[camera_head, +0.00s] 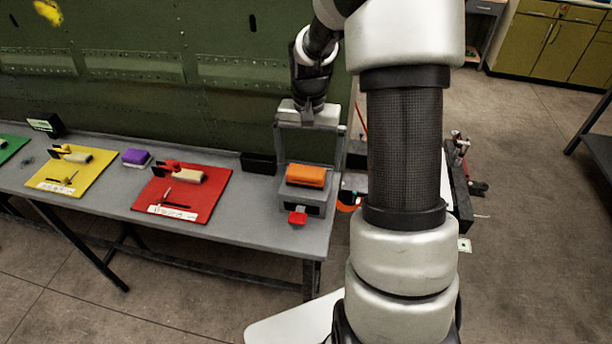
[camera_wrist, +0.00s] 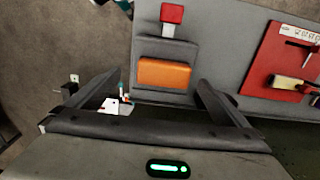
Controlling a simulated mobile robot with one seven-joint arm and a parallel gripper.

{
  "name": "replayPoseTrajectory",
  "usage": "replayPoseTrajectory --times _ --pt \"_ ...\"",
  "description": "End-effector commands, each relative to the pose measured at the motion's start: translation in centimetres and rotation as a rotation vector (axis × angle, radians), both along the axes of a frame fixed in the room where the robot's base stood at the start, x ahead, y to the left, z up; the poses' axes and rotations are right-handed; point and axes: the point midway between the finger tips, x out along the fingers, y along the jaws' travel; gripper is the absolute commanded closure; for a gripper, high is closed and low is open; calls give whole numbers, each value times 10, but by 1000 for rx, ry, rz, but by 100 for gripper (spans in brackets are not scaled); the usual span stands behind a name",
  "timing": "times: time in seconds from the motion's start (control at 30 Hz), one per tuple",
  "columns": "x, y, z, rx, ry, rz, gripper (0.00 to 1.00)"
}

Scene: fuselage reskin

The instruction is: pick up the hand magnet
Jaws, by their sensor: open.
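An orange block (camera_head: 306,175) sits on a grey box-shaped stand (camera_head: 288,200) at the right end of the workbench. A red piece (camera_head: 297,215) sticks out from the front of the stand. I cannot tell for sure which of these is the hand magnet. My gripper (camera_head: 310,158) is open and empty, pointing down over the stand. In the wrist view the orange block (camera_wrist: 164,73) shows between the fingertips of my gripper (camera_wrist: 158,84), beyond them, and the red piece (camera_wrist: 171,14) is farther off. Whether the fingers touch anything is unclear.
The grey workbench (camera_head: 235,228) runs left along a green riveted panel (camera_head: 210,100). It carries a red board (camera_head: 210,200), a yellow board (camera_head: 60,185) with tools, a purple block (camera_head: 136,157) and a black box (camera_head: 258,163).

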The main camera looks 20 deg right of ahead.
Motion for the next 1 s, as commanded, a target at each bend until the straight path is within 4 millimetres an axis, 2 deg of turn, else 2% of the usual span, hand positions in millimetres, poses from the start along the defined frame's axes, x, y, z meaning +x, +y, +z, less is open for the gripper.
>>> replayPoseTrajectory --times 0.17,0.5,0.77,0.8,0.87,1.0 --pt "0 1 -11 1 1 1 0" --pt "7 4 -55 1 2 -1 0" --pt "7 4 -59 -1 -1 0 0" --pt "7 4 -59 -1 -1 0 2" --pt "7 4 -59 -1 -1 0 12" --pt "7 4 -59 -1 -1 0 35"
